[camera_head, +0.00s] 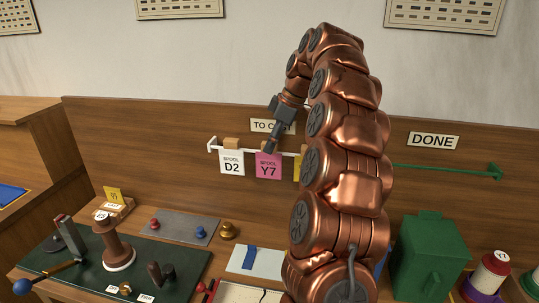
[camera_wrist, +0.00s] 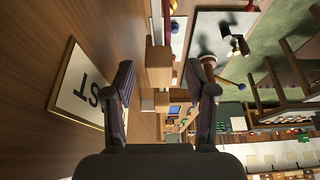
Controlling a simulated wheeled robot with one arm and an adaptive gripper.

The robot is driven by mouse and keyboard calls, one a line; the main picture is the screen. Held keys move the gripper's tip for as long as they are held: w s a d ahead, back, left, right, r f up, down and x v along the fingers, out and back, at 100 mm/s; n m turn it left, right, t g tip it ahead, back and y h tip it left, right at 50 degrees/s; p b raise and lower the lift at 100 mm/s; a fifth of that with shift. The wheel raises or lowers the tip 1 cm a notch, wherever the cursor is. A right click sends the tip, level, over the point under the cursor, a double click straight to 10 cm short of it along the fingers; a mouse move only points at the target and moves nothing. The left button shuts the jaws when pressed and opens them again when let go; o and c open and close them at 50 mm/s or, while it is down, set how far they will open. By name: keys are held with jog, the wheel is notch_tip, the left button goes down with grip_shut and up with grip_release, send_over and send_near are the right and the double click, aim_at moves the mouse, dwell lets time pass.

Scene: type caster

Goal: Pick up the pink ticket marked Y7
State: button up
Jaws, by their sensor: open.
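The pink ticket marked Y7 (camera_head: 268,171) hangs from a white rail on the wooden back panel, between the white D2 ticket (camera_head: 231,167) and a mostly hidden yellow ticket (camera_head: 297,168). My gripper (camera_head: 270,145) is at the top of the pink ticket, in front of the rail. In the wrist view, my gripper (camera_wrist: 164,92) is open, with one finger on each side of a wooden clip (camera_wrist: 158,75). Gaps show between the fingers and the clip. The pink ticket's face cannot be made out in the wrist view.
The white rail (camera_head: 211,145) sits below the partly covered TO CAST sign (camera_head: 261,125). A green rail (camera_head: 450,171) under the DONE sign (camera_head: 433,141) is empty where visible. My arm hides the middle. A green box (camera_head: 431,258) and a spool (camera_head: 115,250) stand on the bench.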

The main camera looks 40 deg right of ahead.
aim_at(269, 160)
jog(key=shift+p+x, duration=0.35)
jog(key=shift+x, duration=0.85)
grip_shut()
